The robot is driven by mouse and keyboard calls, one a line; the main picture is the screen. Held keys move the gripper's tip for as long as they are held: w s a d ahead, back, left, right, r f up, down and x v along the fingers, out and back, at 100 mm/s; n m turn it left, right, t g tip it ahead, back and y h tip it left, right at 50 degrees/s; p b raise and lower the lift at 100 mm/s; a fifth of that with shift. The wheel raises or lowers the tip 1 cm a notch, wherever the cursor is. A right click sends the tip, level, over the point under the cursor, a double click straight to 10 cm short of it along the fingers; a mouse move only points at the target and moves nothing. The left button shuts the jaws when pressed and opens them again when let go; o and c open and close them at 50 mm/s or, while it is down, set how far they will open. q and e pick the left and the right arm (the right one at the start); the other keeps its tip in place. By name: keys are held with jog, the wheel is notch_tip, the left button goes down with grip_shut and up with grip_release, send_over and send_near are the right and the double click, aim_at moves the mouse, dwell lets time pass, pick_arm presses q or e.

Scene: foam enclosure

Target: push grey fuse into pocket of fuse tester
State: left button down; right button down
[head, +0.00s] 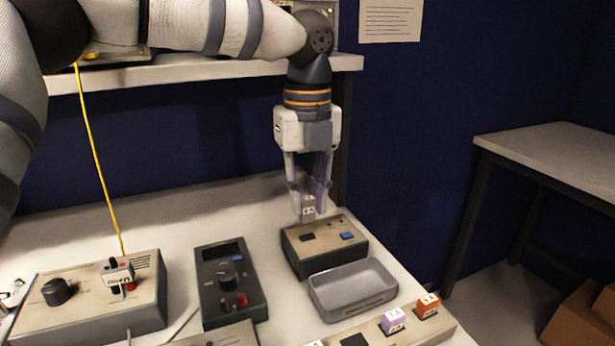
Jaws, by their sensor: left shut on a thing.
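My left gripper (307,212) points straight down and is shut on the grey fuse (308,202). A pale label shows on the fuse between the fingers; its lower end is partly hidden by them. The fuse tester (325,262) is a beige-topped dark box below the gripper. It has a dark pocket (307,237) on the left of its top and a blue button (347,236) on the right. The fuse appears above and behind the pocket, near the tester's back edge; the exact gap cannot be told. My right gripper is not in view.
A grey tray (323,295) sits right in front of the tester. A fuse rack (411,331) holds a purple fuse (393,321) and an orange fuse (427,306). A dark meter (211,290) and a control box (85,282) with a yellow cable (98,165) stand left.

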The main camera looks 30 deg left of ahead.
aim_at(307, 222)
pick_arm(q)
jog(key=shift+f, duration=0.95)
jog(key=shift+f, duration=1.25)
dwell(0.5)
jog(key=shift+f, duration=0.35)
jog(key=c, duration=1.4)
grip_release()
notch_tip(307, 222, up, 12)
jog(key=shift+r, duration=0.1)
